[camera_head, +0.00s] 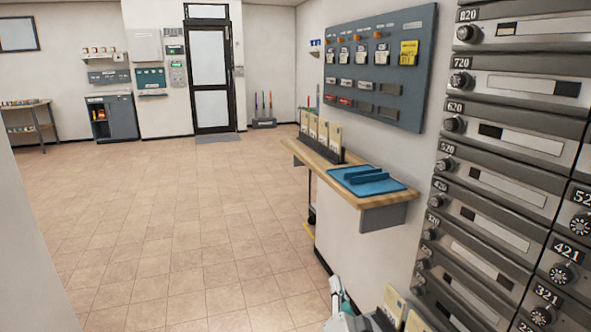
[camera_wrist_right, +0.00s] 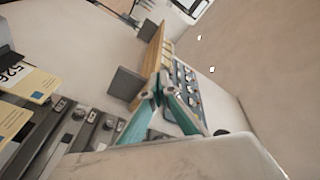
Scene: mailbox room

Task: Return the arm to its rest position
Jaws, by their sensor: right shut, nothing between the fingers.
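My right gripper (camera_head: 337,286) shows at the bottom edge of the head view, with teal fingers and a white body. In the right wrist view its teal fingers (camera_wrist_right: 158,85) come together at the tips, shut and empty. It is below and in front of the wooden shelf (camera_head: 318,162), apart from it. The rest of my right arm is mostly out of the head view. My left gripper is not in view.
Numbered metal mailboxes (camera_head: 500,130) line the right side. A blue tray (camera_head: 372,184) lies on the shelf, beneath a grey wall panel (camera_head: 378,65). Upright cards (camera_head: 394,302) stand close to my right gripper. The tiled floor (camera_head: 170,220) is clear toward the door (camera_head: 210,75).

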